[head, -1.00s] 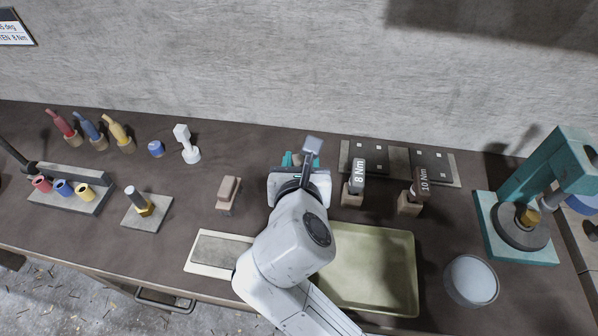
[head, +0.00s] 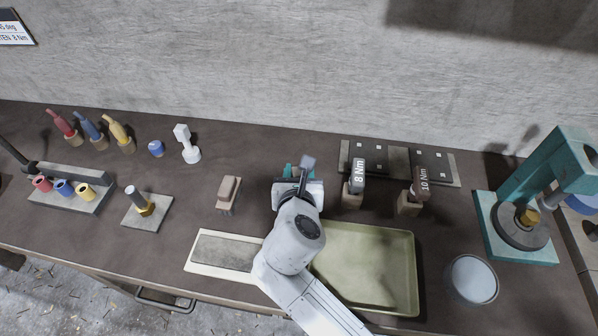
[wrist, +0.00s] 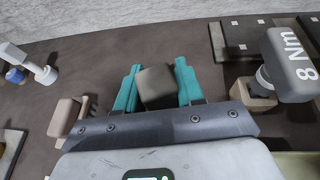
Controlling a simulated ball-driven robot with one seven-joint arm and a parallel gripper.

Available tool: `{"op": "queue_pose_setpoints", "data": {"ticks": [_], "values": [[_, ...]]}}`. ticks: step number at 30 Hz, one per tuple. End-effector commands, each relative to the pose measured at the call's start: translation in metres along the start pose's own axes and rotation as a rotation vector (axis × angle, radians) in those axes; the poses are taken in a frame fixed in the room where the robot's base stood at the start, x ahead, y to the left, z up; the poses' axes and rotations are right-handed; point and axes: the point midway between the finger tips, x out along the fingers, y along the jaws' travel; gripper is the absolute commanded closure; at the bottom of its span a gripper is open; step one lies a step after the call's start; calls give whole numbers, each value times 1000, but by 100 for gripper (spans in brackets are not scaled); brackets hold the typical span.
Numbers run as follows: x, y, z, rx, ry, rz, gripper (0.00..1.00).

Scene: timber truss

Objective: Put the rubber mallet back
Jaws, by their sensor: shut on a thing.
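My gripper (wrist: 158,72) shows two teal fingers in the wrist view, one on each side of a dark grey-brown block (wrist: 157,90). The fingers are shut on this block, which looks like part of the rubber mallet. The rest of it is hidden, and I cannot make out a handle. In the head view my gripper (head: 293,170) is over the middle of the bench, behind the green tray and left of the 8 Nm tool. I cannot tell whether the block touches the bench.
The 8 Nm tool (head: 357,177) and 10 Nm tool (head: 419,185) stand close on the right. A brush (head: 229,190) lies left. A green tray (head: 390,296) and pale-framed pad (head: 222,252) are in front. A teal press (head: 564,165) stands far right. Bare bench lies behind the brush.

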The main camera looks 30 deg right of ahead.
Motion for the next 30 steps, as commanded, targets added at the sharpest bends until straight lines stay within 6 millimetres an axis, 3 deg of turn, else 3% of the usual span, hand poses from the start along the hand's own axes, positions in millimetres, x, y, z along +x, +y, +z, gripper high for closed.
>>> {"op": "queue_pose_setpoints", "data": {"ticks": [4, 5, 12, 22, 26, 30], "values": [[1, 0, -1, 0, -2, 0, 100], [1, 0, -3, -1, 0, 0, 62], [1, 0, -2, 0, 0, 0, 39], [-1, 0, 1, 1, -1, 1, 37], [-16, 1, 0, -1, -2, 2, 37], [-44, 1, 0, 0, -1, 4, 37]]}}
